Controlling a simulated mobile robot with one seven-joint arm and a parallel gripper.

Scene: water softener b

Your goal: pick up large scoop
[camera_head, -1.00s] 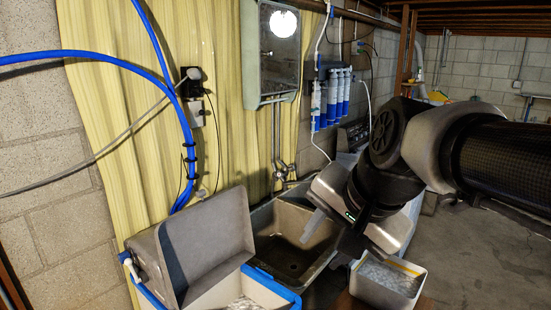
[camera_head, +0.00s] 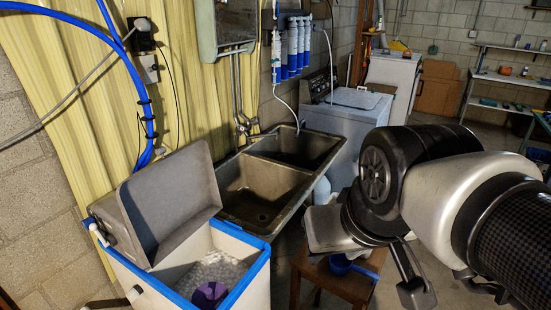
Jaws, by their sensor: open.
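A blue scoop (camera_head: 340,264) with a handle pointing right lies on a wooden stool (camera_head: 310,270), under my arm's wrist. A purple, round scoop-like thing (camera_head: 210,293) lies on the white salt inside the blue-rimmed bin (camera_head: 262,262) at the lower left. I cannot tell for sure which is the large scoop. My gripper (camera_head: 414,288) is open at the lower right, beside the stool and to the right of the blue scoop. It is partly hidden by my wrist, and nothing shows between its fingers. It is well apart from the bin.
The bin's grey lid (camera_head: 170,200) stands tilted open at its back. A double sink (camera_head: 265,185) is behind the bin, with a washing machine (camera_head: 350,115) beyond. Shelves (camera_head: 505,80) stand at the back right. Floor is clear between washer and shelves.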

